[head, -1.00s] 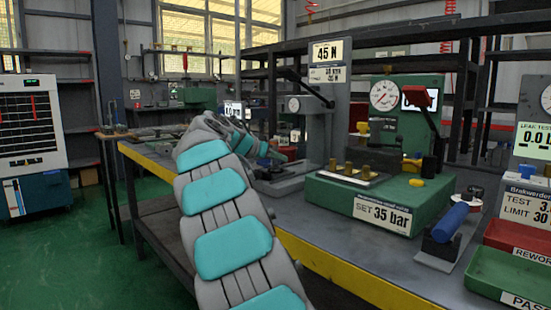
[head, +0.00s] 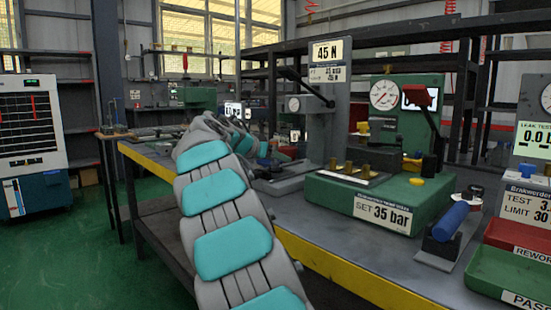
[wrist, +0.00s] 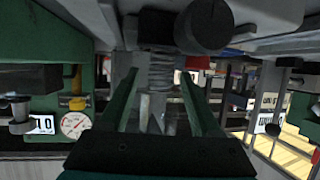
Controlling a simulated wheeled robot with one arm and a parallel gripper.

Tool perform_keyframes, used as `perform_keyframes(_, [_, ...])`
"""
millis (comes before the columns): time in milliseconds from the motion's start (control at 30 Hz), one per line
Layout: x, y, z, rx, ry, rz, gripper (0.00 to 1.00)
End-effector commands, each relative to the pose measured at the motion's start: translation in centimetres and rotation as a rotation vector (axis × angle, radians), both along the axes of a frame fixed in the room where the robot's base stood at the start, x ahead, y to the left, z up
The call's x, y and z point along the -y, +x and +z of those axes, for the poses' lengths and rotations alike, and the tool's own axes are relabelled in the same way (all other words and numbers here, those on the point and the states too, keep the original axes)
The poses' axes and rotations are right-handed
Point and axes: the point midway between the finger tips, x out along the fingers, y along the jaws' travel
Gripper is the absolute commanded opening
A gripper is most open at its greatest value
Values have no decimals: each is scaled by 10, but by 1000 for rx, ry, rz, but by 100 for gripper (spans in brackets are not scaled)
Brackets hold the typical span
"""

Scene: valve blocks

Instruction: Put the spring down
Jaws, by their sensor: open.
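In the wrist view, which looks upside down, a grey coil spring (wrist: 158,72) shows between the two green fingers of my gripper (wrist: 158,80). The fingers are open, with a gap on each side of the spring. The spring's end meets a grey base part beside a dark round knob (wrist: 205,25); exact contact is hard to tell. My gripper is mostly hidden there behind my arm, and I cannot make out the spring.
Right of the tester stands a green pressure rig (head: 375,195) with a gauge and a 35 bar sign. Red (head: 518,236) and green (head: 510,275) trays are at the right. Open floor lies left.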

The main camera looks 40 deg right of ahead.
Motion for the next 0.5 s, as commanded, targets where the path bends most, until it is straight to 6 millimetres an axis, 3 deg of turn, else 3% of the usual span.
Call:
perform_keyframes(233, [-14, -4, 9, 1, -2, 1, 65])
perform_keyframes(500, [-61, -17, 30, 4, -4, 3, 65])
